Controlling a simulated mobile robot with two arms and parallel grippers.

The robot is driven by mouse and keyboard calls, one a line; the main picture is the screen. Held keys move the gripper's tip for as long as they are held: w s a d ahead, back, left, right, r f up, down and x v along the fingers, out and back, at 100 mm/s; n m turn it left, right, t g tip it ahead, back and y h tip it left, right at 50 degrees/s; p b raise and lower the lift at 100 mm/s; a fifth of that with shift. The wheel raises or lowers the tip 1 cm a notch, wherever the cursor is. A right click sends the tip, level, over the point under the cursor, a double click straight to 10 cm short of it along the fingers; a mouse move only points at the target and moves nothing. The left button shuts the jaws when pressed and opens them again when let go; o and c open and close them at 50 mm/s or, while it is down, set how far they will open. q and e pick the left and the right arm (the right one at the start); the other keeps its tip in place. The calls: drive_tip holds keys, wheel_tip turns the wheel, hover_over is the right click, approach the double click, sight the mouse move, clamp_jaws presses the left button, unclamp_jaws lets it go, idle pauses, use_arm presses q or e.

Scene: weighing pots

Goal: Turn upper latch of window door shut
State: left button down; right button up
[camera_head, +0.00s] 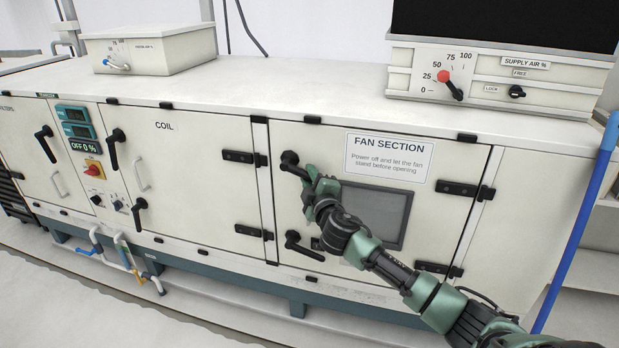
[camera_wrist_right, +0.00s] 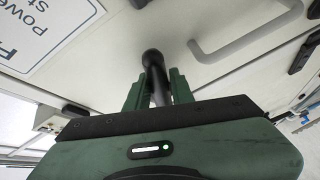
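The window door (camera_head: 330,140) is the fan section door, with a dark window pane (camera_head: 385,212); it sits flush in its frame. Its upper latch (camera_head: 289,160) is a black lever near the left edge, pointing down and right from its pivot. My right gripper (camera_head: 318,188) is at the lever's free end. In the right wrist view the lever (camera_wrist_right: 153,62) runs between the two green fingers (camera_wrist_right: 160,92), which sit close on both sides of it and look shut on it. The lower latch (camera_head: 303,246) slants down and right. My left gripper is out of view.
A grey bar handle (camera_wrist_right: 245,38) stands out from the panel in the right wrist view. Black hinges (camera_head: 458,189) line the door's right edge. The coil door (camera_head: 200,150) with its own latches is to the left. A blue pole (camera_head: 575,225) stands at the right.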

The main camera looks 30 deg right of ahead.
clamp_jaws()
idle(1.3)
drive_tip(key=shift+f, duration=0.1)
